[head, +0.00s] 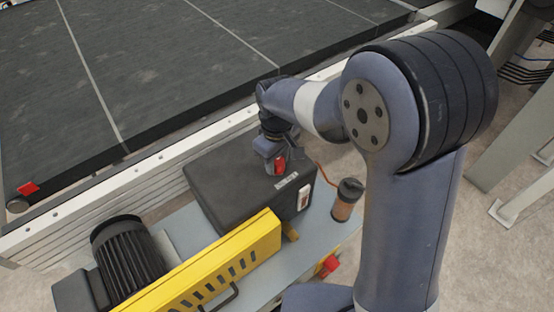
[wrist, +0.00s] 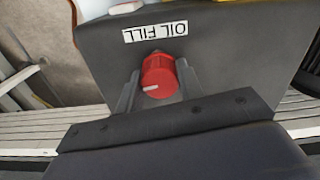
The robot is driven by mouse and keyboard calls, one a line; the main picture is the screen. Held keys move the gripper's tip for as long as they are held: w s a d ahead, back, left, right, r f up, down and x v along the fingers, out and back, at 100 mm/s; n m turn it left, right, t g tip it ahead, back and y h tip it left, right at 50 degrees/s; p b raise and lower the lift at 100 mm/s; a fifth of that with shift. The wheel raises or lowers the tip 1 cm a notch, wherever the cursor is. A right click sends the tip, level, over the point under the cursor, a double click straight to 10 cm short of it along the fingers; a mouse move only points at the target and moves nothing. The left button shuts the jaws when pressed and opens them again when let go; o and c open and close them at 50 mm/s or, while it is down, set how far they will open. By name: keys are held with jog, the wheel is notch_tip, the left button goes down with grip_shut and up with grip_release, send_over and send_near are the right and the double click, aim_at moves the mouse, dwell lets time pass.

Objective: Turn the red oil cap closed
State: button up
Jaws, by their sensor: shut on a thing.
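The red oil cap (wrist: 159,76) sits on top of the dark gearbox housing (wrist: 230,50), beside the white OIL FILL label (wrist: 155,32). It is ribbed and has a short white mark on its face. In the wrist view my gripper (wrist: 158,85) has one finger on each side of the cap and is shut on it. In the head view my gripper (head: 271,163) reaches down onto the housing top, and part of the red cap (head: 280,164) shows at its right side. Its far side is hidden by the gripper.
A yellow guard (head: 215,262) and a black finned motor (head: 127,250) stand at the front left. A small orange-brown container with a black top (head: 346,198) stands right of the housing. The dark conveyor bed (head: 150,60) with its pale rail lies behind.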

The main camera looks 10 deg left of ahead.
jog(key=m, duration=0.4)
jog(key=shift+m, duration=0.3)
jog(key=m, duration=0.5)
jog(key=shift+m+b, duration=0.3)
jog(key=m, duration=0.9)
jog(key=shift+r, duration=0.1)
jog(key=shift+m, duration=0.4)
jog(key=o, duration=1)
